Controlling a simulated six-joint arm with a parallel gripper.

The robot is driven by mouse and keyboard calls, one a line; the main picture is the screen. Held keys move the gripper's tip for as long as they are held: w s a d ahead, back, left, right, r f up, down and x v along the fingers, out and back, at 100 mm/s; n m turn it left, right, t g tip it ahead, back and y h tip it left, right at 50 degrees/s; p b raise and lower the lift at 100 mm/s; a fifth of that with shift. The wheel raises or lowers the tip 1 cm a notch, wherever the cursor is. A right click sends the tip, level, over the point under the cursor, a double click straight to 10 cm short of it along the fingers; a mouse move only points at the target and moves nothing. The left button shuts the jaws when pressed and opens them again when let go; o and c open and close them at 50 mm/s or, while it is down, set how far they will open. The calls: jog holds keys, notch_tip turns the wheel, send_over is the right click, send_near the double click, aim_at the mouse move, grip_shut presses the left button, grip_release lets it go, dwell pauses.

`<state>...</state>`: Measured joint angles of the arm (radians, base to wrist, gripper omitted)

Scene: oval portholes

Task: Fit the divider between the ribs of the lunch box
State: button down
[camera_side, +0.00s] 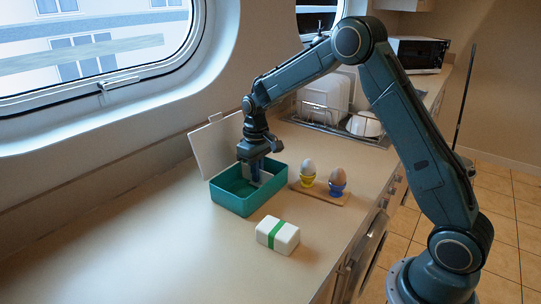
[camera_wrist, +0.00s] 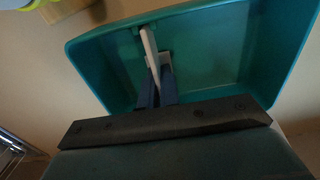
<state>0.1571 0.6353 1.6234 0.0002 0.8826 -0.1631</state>
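The teal lunch box (camera_side: 236,204) stands open on the counter, and its inside fills much of the wrist view (camera_wrist: 225,50). My gripper (camera_side: 254,175) points down into the box. In the wrist view its blue fingers (camera_wrist: 156,88) are closed on the pale divider (camera_wrist: 149,45), which shows nearly edge-on as a thin strip. The divider's far end is close to the box wall by a small teal rib. I cannot tell whether it sits between ribs or touches the floor. The divider also shows pale beside the fingers in the side view (camera_side: 266,177).
A white panel (camera_side: 212,145), perhaps the lid, leans behind the box. Two eggs in cups (camera_side: 308,180) (camera_side: 337,189) stand on a small board right of it. A white block with a green band (camera_side: 278,235) lies in front. The counter at left is clear.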

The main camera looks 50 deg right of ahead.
jog(key=shift+f, duration=0.25)
jog(key=c, duration=1.2)
grip_release()
jog(key=shift+o, duration=0.2)
jog(key=shift+r, duration=0.15)
jog(key=shift+r, duration=3.35)
